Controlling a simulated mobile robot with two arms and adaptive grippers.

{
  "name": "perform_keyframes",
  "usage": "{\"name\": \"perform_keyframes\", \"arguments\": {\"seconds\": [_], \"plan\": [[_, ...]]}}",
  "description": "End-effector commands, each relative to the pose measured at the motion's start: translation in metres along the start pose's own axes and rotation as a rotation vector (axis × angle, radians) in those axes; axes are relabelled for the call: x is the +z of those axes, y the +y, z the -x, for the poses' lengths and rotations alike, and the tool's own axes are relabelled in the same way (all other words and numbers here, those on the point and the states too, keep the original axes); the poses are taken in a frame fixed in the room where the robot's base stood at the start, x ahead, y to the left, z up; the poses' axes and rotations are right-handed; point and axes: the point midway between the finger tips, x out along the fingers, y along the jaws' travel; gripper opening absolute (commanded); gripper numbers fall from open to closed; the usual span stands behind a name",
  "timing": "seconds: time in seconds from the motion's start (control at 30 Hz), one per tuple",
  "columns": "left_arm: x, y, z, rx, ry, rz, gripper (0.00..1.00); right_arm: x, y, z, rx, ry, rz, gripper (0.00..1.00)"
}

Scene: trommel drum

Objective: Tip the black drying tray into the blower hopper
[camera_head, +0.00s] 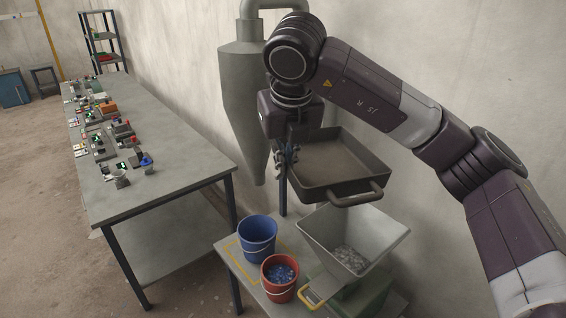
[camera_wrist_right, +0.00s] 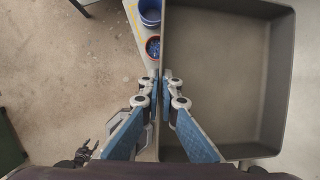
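The black drying tray (camera_head: 345,160) hangs in the air above and slightly behind the blower hopper (camera_head: 377,227). It looks nearly level, with a loop handle on its near side, and its inside looks bare in the right wrist view (camera_wrist_right: 222,75). My right gripper (camera_head: 287,158) is at the tray's left wall. In the right wrist view its fingers (camera_wrist_right: 161,84) stand on both sides of that wall, closed on it. The hopper is a grey open funnel with pale flakes (camera_head: 351,259) at its bottom.
A blue bucket (camera_head: 257,238) and a red bucket (camera_head: 279,278) with blue bits stand left of the hopper on a low table (camera_head: 232,250). A grey cyclone (camera_head: 245,110) rises behind. A long workbench (camera_head: 190,172) with small parts is at left.

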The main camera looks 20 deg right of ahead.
Motion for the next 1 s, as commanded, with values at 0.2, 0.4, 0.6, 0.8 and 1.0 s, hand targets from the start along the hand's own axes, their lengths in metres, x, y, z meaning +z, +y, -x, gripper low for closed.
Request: {"name": "perform_keyframes", "arguments": {"seconds": [0.2, 0.4, 0.6, 0.8, 1.0], "plan": [[0.001, 0.0, -0.009, 0.0, 0.0, 0.0, 0.4, -0.02, -0.002, 0.018, 0.001, -0.005, 0.003, 0.0], [0.001, 0.0, -0.007, 0.0, 0.0, 0.0, 0.4, -0.036, -0.004, 0.037, -0.001, -0.006, 0.002, 0.0], [0.0, 0.0, -0.004, 0.0, 0.0, 0.0, 0.4, -0.049, -0.005, 0.048, 0.0, -0.004, 0.001, 0.0], [0.0, 0.0, -0.004, 0.0, 0.0, 0.0, 0.4, -0.052, -0.005, 0.049, 0.0, -0.002, 0.001, 0.0], [0.0, 0.0, -0.004, 0.0, 0.0, 0.0, 0.4, -0.051, -0.005, 0.048, 0.0, -0.002, 0.001, 0.0]]}}
